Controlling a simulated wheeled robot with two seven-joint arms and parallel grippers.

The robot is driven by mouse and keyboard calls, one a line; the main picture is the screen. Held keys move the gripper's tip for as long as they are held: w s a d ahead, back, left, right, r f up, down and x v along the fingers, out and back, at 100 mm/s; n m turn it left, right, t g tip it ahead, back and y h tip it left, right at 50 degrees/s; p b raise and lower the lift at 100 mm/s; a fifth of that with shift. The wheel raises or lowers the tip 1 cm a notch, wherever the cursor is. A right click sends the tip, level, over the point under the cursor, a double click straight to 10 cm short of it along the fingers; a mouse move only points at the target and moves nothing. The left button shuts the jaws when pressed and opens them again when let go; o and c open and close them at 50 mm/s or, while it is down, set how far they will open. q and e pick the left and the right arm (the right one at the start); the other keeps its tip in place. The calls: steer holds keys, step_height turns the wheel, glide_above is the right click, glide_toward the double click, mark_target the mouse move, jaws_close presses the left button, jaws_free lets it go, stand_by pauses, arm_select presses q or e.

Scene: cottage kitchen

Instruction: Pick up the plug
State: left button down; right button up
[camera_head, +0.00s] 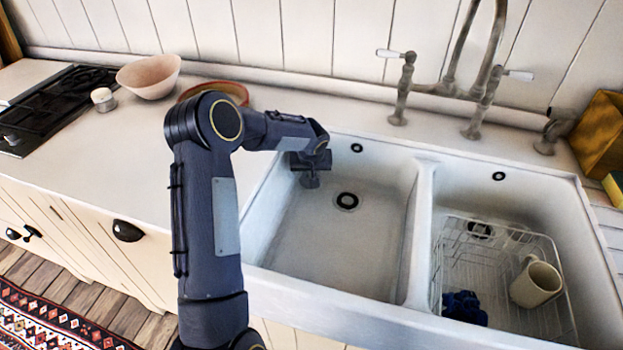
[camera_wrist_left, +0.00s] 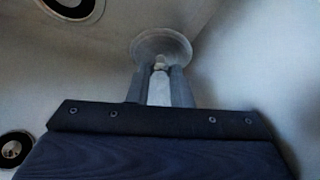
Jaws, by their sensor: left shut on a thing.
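The plug (camera_wrist_left: 160,42) is a pale grey round disc with a small knob. In the left wrist view it sits at the tips of my left gripper (camera_wrist_left: 160,85), whose two fingers are shut on its knob. In the head view my left arm reaches into the left sink basin (camera_head: 345,240). There my left gripper (camera_head: 309,172) is near the basin's left wall, with the plug (camera_head: 310,184) below it, small and partly hidden. I cannot tell whether the plug touches the basin. My right gripper is not in view.
The dark-ringed drain (camera_head: 347,201) lies open to the right of my left gripper. A divider (camera_head: 420,235) separates the right basin, where a wire rack (camera_head: 500,225) holds a beige mug (camera_head: 536,283) and a dark blue item (camera_head: 464,307). A tap (camera_head: 450,85) stands behind.

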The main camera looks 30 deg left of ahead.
arm_select(q)
steer(key=s+d+r+b, duration=0.2)
steer(key=s+d+r, duration=0.1)
steer(key=s+r, duration=0.6)
steer(key=s, duration=0.3)
steer(key=shift+s, duration=0.4)
step_height(320, 180, up, 12)
steer(key=p, duration=0.8)
steer(key=shift+f, duration=0.15)
stand_by(0.3)
